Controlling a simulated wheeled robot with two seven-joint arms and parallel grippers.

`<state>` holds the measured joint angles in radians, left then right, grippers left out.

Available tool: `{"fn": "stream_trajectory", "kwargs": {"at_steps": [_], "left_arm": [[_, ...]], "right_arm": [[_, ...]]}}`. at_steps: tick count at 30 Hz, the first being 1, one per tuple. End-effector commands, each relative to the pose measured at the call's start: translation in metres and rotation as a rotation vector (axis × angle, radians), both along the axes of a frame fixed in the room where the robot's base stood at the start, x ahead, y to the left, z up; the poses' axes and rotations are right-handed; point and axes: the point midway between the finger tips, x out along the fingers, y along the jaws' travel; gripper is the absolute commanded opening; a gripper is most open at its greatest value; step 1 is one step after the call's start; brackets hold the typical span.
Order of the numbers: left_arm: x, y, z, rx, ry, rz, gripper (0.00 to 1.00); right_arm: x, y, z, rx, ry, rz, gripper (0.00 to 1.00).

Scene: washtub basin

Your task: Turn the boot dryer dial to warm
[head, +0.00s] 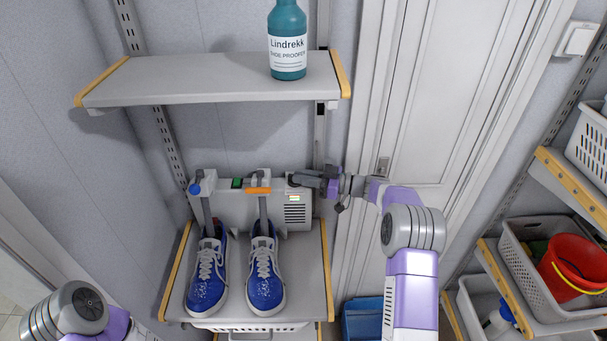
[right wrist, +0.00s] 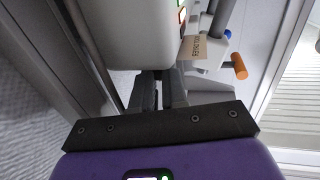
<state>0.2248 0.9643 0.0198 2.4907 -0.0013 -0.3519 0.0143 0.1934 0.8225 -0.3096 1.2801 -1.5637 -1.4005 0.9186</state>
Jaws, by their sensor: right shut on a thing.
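My right gripper (head: 297,180) is at the dryer's upper right and shut on the dial, which the fingers hide. Its setting cannot be read. In the right wrist view the fingers (right wrist: 158,92) reach up against the dryer's pale housing (right wrist: 140,30). My left arm shows only at the lower left of the head view, its gripper out of view.
Two blue shoes (head: 207,283) stand toe-forward on the lower shelf, under the dryer's posts. A teal bottle (head: 287,40) stands on the upper shelf (head: 190,85). A white door (head: 430,110) is behind my right arm. Baskets and a red bucket (head: 572,270) are at right.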

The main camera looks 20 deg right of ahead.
Motion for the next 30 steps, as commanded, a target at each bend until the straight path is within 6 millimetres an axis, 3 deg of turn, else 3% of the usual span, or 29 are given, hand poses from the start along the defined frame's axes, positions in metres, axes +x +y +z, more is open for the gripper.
{"fn": "stream_trajectory", "kwargs": {"at_steps": [13,14,18,30], "left_arm": [[-0.0001,0.0000,0.0010,0.000,0.000,0.000,0.00],[-0.0001,0.0001,0.0010,0.000,0.000,0.000,0.00],[0.0000,0.0000,0.0011,0.000,0.000,0.000,0.00],[0.0000,-0.0001,0.0013,0.000,0.000,0.000,0.00]], "right_arm": [[0.0005,0.0019,-0.0008,0.001,0.000,0.011,0.00],[0.0004,0.0020,-0.0009,0.001,0.000,0.011,0.16],[0.0004,0.0016,-0.0008,0.001,0.001,0.011,0.37],[-0.0044,-0.0080,-0.0005,0.001,0.001,0.008,0.38]]}}
